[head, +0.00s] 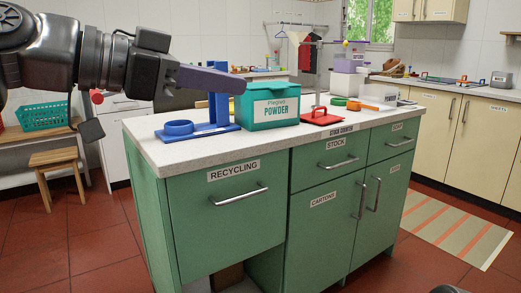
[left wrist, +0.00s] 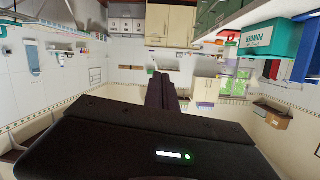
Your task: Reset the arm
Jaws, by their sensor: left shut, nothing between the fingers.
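My left gripper (head: 238,85) comes in from the left in the head view. It is shut and empty, held in the air above the left end of the green-fronted counter. Its purple-grey fingers point right, in front of the teal powder box (head: 271,113) in the picture. In the left wrist view the shut fingers (left wrist: 160,90) point away into the room, which appears upside down. The powder box also shows there at the upper right (left wrist: 258,38). No gripper of my right arm can be made out.
The counter top (head: 165,151) holds a blue stand (head: 219,112) with a ring base, a red-based stand (head: 321,115) and a white container (head: 378,95). A wooden stool (head: 52,159) stands at left. A striped mat (head: 455,225) lies on the floor at right.

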